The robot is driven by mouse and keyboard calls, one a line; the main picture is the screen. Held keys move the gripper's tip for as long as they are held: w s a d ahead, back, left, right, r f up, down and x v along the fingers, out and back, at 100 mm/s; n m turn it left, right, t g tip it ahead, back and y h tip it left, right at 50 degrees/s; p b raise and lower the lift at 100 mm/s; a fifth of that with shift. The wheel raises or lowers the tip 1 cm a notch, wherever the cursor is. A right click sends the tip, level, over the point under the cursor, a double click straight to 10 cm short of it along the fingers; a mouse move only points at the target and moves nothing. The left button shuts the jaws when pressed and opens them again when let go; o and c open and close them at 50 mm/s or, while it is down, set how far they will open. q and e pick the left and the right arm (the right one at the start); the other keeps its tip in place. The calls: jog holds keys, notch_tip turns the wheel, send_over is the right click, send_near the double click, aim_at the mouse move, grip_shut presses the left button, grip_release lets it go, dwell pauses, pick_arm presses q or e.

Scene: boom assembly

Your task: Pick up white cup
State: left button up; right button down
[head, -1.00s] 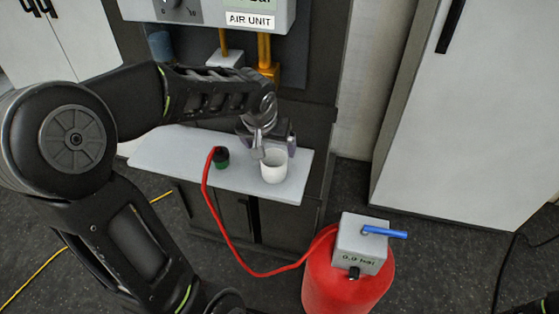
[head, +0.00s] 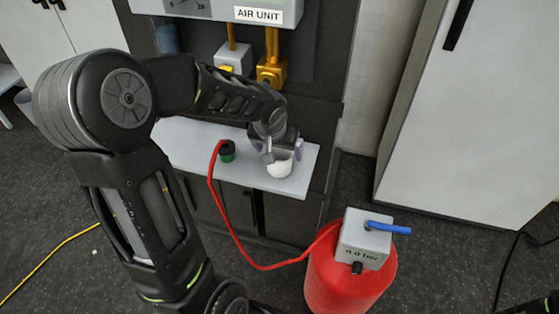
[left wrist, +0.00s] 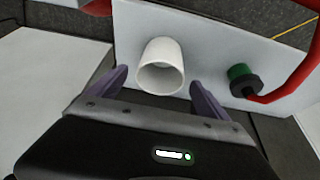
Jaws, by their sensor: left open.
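The white cup (head: 280,169) stands on the white shelf (head: 215,172), near its right end. In the left wrist view the cup (left wrist: 160,66) shows its round opening, between and just beyond the fingertips. My left gripper (head: 281,153) is open and empty, with one finger on either side of the cup's near part. In the left wrist view the two purple-grey fingers of my left gripper (left wrist: 160,82) are spread apart with a gap to the cup on each side. In the head view the gripper hides part of the cup. My right gripper is not in view.
A green and black fitting (head: 228,152) with a red hose (head: 222,215) stands on the shelf left of the cup. The hose runs to a red tank (head: 345,275) with a grey box and blue lever on the floor. The AIR UNIT panel (head: 258,14) is above the shelf.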

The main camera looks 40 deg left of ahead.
pick_arm(q)
jog(key=shift+x, duration=1.25)
jog(key=shift+c, duration=0.3)
jog(key=c, duration=1.3)
